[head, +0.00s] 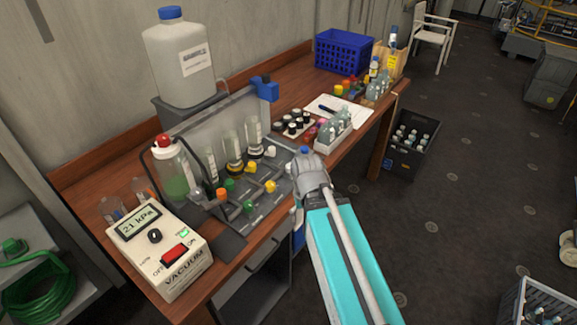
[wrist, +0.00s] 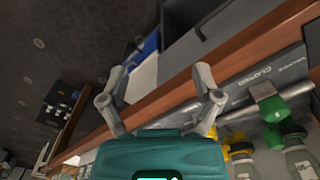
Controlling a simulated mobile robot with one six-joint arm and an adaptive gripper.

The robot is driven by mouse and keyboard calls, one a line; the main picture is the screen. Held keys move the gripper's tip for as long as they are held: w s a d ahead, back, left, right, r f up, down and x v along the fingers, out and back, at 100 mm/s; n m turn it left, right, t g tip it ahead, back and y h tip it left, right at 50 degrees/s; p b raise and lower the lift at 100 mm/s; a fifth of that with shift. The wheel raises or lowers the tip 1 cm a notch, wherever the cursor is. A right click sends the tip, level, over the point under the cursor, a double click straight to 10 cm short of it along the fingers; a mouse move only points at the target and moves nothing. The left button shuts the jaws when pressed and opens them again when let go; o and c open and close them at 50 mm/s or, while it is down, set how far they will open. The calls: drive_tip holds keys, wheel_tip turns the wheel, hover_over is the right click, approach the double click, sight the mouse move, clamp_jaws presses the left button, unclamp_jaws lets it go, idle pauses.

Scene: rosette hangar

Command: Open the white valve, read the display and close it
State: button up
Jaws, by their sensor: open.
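A small white valve knob (head: 270,151) shows at the back right of the grey valve panel (head: 237,226) in the head view, beside green, yellow and orange knobs. I cannot make it out for sure in the wrist view. The vacuum box (head: 171,262) at the front left has a display (head: 139,222) reading 21 kPa. My gripper (wrist: 158,85) is open and empty in the wrist view, its fingers over the table edge beside the panel. In the head view my arm's end is at the panel's right side, and the fingertips are hard to see.
A bottle with green liquid (head: 176,175) and several vials stand at the panel. A large white jug (head: 183,60) is behind. A tray of small bottles (head: 336,141) and a blue basket (head: 342,52) are further along the table. A dark crate (head: 399,155) sits on the floor.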

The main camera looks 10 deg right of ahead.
drive_tip(key=w+r+m+p, duration=0.7)
drive_tip(key=w+m, duration=0.2)
drive_tip(key=w, duration=0.3)
wheel_tip(320, 180, up, 6)
drive_tip(key=m+p, duration=0.6)
drive_tip(key=m, duration=0.4)
hover_over(290, 165)
drive_tip(key=shift+s, duration=0.1)
drive_tip(key=shift+f, duration=0.2)
wheel_tip(290, 165, down, 13)
drive_tip(key=b, duration=1.3)
drive_tip(key=shift+f+b, duration=0.2)
drive_tip(key=shift+b, duration=0.2)
clamp_jaws()
